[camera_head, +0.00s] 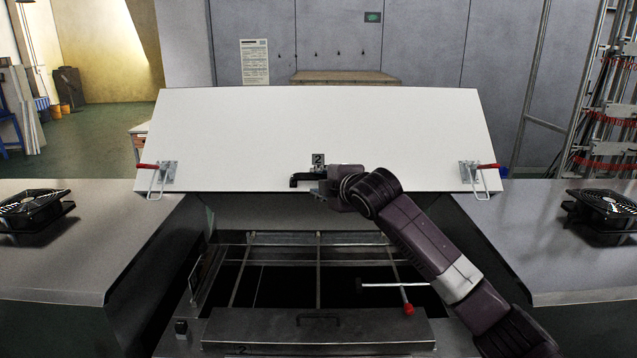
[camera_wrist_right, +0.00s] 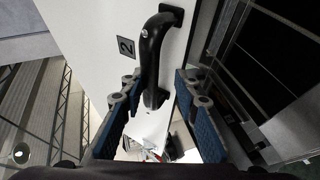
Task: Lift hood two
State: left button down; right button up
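Hood two (camera_head: 320,130) is a white panel marked with a "2" label (camera_head: 318,159). It stands raised and tilted over the open dryer bay in the head view. Its black handle (camera_head: 302,179) is at the lower middle edge. My right gripper (camera_head: 320,188) is at this handle. In the right wrist view, the handle (camera_wrist_right: 152,55) extends down between the two blue-padded fingers of my right gripper (camera_wrist_right: 157,95). The fingers are apart, with gaps seen beside the handle. Firm contact is not visible. My left gripper is not in view.
Red-handled latches (camera_head: 165,175) (camera_head: 477,176) sit at the hood's lower corners. Grey covers with black fans (camera_head: 35,207) (camera_head: 603,207) flank the open bay. A metal box-like panel (camera_head: 318,334) is in front.

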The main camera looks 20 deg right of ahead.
jog(key=shift+f, duration=0.1)
jog(key=v, duration=1.2)
dwell(0.4)
